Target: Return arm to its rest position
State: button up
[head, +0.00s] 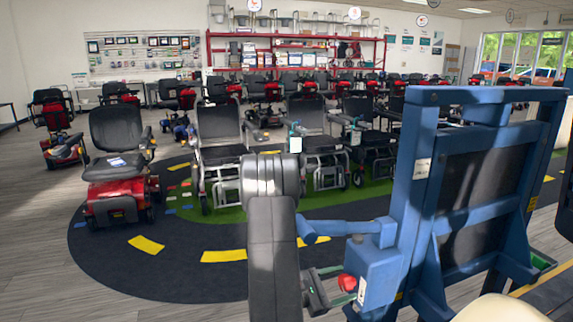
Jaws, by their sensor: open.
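A blue metal frame (405,180) with a dark panel stands close at right. A red scooter (118,170) stands left on a dark mat (110,250). Rows of chairs and a red rack (300,36) fill the back. Grey floor (35,250) is clear at left.

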jog(key=shift+r+n+p, duration=0.25)
jog(key=shift+n+p, duration=0.65)
jog(key=shift+p, duration=0.3)
jog(key=shift+f+n+p, duration=0.15)
jog(key=shift+n+p, duration=0.65)
jog(key=shift+p, duration=0.05)
